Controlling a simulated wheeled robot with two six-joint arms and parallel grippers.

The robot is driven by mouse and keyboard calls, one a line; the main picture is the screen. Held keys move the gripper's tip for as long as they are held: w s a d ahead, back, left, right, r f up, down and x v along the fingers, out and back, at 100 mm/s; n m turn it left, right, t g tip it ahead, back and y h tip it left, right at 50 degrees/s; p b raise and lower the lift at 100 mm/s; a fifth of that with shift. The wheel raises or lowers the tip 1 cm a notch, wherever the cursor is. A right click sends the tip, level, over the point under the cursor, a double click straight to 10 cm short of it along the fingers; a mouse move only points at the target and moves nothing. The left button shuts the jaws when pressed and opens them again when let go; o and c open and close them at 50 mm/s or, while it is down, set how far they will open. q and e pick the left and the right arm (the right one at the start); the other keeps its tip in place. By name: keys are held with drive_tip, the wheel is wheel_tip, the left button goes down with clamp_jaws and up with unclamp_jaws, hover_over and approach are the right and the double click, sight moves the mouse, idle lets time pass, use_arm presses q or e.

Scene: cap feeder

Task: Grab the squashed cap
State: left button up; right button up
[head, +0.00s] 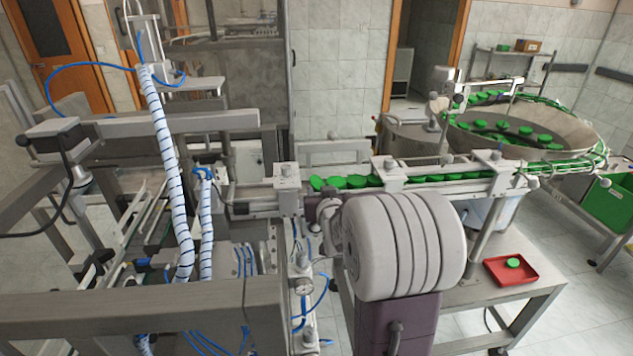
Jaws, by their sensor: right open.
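A row of green caps (357,181) lies in the feeder rail (440,184), mid-picture. The leftmost cap (317,184) sits by the rail's left bracket and looks uneven or tilted; at this size I cannot tell for sure whether it is the squashed one. My right gripper (327,212) is open, just below and in front of the left end of the cap row. My own arm partly hides it, so its fingertips are hard to make out. It appears apart from the caps. My left gripper is out of view.
A red tray (528,279) with one green cap (513,263) stands on the grey table at lower right. A round bowl feeder (575,130) with several caps is at back right. A green crate (612,203) stands at the right edge. Machine frames and hoses crowd the left.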

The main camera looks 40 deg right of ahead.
sight(318, 185)
drive_tip(key=shift+p+x, duration=0.35)
drive_tip(key=shift+x, duration=0.6)
drive_tip(key=shift+w+d+r+p, duration=0.15)
drive_tip(key=shift+w+p, duration=0.7)
drive_tip(key=shift+w, duration=0.2)
drive_tip(key=shift+w+d+f, duration=0.7)
drive_tip(key=shift+w+d, duration=0.05)
drive_tip(key=shift+w, duration=0.1)
drive_tip(key=shift+s+a+r, duration=0.15)
drive_tip(key=shift+s, duration=0.05)
drive_tip(key=c, duration=0.8)
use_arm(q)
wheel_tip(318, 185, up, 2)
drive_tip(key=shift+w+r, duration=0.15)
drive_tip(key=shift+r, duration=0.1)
use_arm(e)
drive_tip(key=shift+a, duration=0.1)
clamp_jaws()
